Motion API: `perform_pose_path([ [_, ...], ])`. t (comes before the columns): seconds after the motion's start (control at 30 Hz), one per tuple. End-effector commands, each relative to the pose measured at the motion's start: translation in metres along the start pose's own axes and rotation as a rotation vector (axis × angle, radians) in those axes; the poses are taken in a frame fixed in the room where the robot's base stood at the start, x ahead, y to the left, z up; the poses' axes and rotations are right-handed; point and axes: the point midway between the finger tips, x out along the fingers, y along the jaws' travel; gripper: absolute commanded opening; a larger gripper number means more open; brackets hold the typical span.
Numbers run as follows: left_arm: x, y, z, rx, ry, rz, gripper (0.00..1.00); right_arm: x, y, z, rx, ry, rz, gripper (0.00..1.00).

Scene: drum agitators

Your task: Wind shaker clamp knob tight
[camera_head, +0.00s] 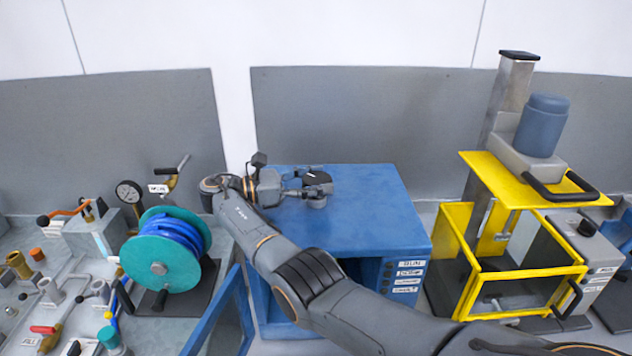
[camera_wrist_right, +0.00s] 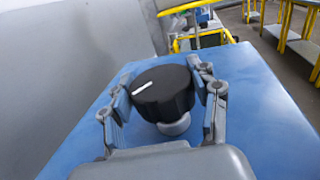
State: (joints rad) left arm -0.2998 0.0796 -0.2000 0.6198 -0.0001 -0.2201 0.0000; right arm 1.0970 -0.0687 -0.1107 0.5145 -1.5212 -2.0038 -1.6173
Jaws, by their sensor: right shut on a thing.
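The shaker clamp knob (camera_wrist_right: 162,92) is black and round with a white index line, and it sits on a grey stem above a blue top. In the head view the knob (camera_head: 316,176) shows only partly between the fingers of my right gripper (camera_head: 318,185). It stands on the blue shaker cabinet (camera_head: 372,215). My left gripper is not in view.
A teal reel with blue hose (camera_head: 150,256) and several valves and fittings stand on the left bench. A yellow-framed agitator with a blue motor (camera_head: 543,126) stands to the right. The cabinet's blue door (camera_head: 222,318) hangs open at the front. The right part of the cabinet top is clear.

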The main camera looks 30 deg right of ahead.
Motion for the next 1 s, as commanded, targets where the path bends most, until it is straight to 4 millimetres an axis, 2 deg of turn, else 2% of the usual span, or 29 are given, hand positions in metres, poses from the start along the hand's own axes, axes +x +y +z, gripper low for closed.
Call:
perform_pose_path([
  [0.6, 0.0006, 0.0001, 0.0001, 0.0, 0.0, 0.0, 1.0, 0.0009, 0.0013, 0.0048, 0.01, -0.005, -0.019, 0.29],
  [0.63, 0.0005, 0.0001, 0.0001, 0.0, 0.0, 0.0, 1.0, 0.001, 0.0013, 0.0048, 0.01, -0.005, -0.019, 0.63],
  [0.73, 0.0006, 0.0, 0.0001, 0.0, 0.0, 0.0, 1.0, 0.0009, 0.0012, 0.0043, 0.009, -0.004, -0.019, 0.83],
  [1.0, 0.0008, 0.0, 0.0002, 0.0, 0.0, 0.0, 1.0, 0.0004, 0.0005, 0.0019, 0.004, -0.002, -0.02, 0.84],
])
